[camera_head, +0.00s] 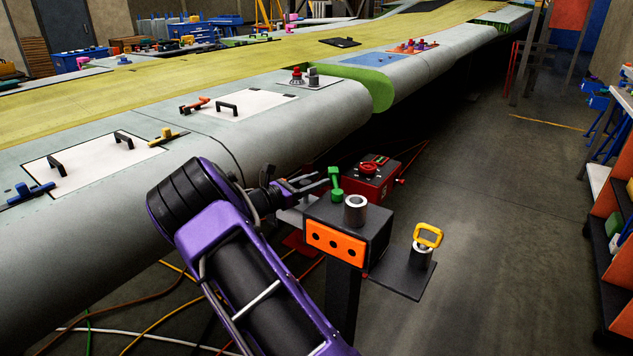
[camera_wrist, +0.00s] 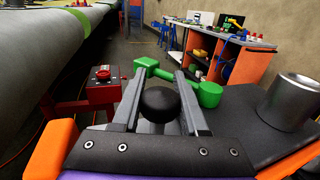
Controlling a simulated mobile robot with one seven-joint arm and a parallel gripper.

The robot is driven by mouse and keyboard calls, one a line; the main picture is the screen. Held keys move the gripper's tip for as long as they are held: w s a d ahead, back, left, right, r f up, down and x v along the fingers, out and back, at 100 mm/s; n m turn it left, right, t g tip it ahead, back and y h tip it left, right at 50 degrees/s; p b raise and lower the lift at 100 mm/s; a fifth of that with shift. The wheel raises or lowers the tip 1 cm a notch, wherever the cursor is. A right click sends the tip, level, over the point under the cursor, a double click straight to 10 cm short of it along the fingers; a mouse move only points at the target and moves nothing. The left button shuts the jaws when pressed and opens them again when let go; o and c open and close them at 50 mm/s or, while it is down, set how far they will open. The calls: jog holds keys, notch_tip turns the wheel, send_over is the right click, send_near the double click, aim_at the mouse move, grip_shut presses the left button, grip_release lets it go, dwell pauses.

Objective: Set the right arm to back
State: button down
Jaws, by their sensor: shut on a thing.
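A green bar with a thick round end (camera_head: 335,183) is at the left edge of the black-topped orange box (camera_head: 336,243). In the wrist view the green bar (camera_wrist: 163,74) crosses between my fingertips, with its thick end to the right. My gripper (camera_head: 322,182) is shut on this green bar; it also shows in the wrist view (camera_wrist: 161,78). Which part is the task's right arm is not marked in the pictures. A red box (camera_head: 368,185) with a round red knob on top and a red rod at its right side stands just behind.
A grey metal cylinder (camera_head: 355,209) stands on the orange box, close to my gripper. A yellow-handled part (camera_head: 428,236) stands on a plate to the right. The wing (camera_head: 260,130) runs along the left. Floor to the right is open, up to shelves (camera_head: 610,220).

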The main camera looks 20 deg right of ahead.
jog(key=shift+s+d+f, duration=0.15)
jog(key=shift+s, duration=0.1)
jog(key=shift+c, duration=2.2)
grip_release()
jog(key=shift+s+a, duration=0.1)
jog(key=shift+a, duration=0.5)
jog(key=v, duration=1.6)
jog(key=shift+a, duration=0.15)
